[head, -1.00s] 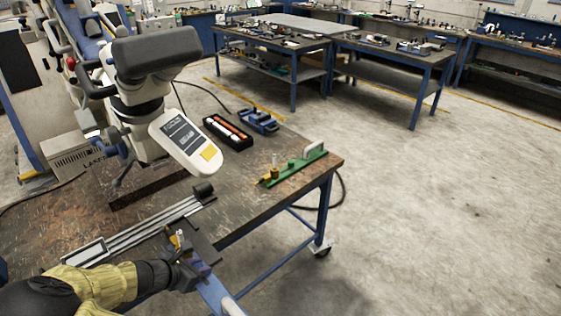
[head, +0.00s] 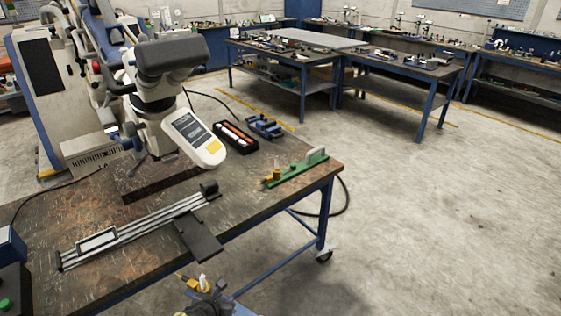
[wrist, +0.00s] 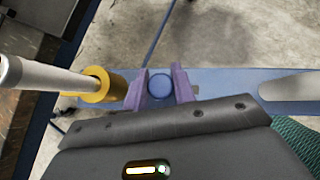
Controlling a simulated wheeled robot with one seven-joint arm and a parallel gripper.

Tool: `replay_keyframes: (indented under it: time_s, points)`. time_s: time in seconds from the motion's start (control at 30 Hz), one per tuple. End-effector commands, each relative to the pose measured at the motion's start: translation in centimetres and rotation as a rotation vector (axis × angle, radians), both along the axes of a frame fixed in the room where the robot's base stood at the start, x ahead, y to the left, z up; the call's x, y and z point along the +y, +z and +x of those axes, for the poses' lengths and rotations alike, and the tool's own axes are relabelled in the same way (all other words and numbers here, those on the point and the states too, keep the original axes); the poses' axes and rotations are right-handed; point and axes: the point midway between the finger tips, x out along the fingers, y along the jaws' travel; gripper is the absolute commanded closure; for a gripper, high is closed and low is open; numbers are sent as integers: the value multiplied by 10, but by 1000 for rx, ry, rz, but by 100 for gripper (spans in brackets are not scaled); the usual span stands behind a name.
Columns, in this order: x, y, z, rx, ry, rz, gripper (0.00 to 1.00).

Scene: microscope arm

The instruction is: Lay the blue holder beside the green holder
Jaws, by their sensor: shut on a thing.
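The green holder (head: 290,172) lies near the right corner of the workbench in the head view, with a yellow-tipped piece at its left end and a pale upright block at its right end. My gripper (head: 208,292) is low in the head view, in front of the bench edge and clear of the top. In the wrist view my gripper (wrist: 159,88) is shut on the blue holder (wrist: 216,80), a flat blue bar with a yellow ring and pale rod at the left and a pale piece at the right. In the head view most of the blue holder is hidden or cut off.
A microscope (head: 168,80) stands on the workbench (head: 130,285). A black tray with orange-ended rods (head: 235,137) and a blue clamp-like item (head: 264,126) lie behind the green holder. A metal rail (head: 140,230) lies at the front left. Bare bench top shows around the green holder.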

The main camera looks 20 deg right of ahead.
Motion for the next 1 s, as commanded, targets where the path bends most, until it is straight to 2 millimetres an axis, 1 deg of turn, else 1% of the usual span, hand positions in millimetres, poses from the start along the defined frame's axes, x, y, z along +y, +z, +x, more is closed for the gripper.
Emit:
replay_keyframes:
  time_s: [0.03, 0.1, 0.4, 0.57, 0.8, 1.0]
  points:
    - [-7, -9, 1, 1, 27, -5, 100]
    - [-13, -20, 2, 1, 74, -4, 100]
    - [-44, -59, 4, 2, 263, -2, 100]
    - [-62, -75, 1, 1, 358, -2, 100]
    - [-89, -95, -9, 1, 501, 0, 100]
    - [-105, -104, -20, 0, 598, -1, 100]
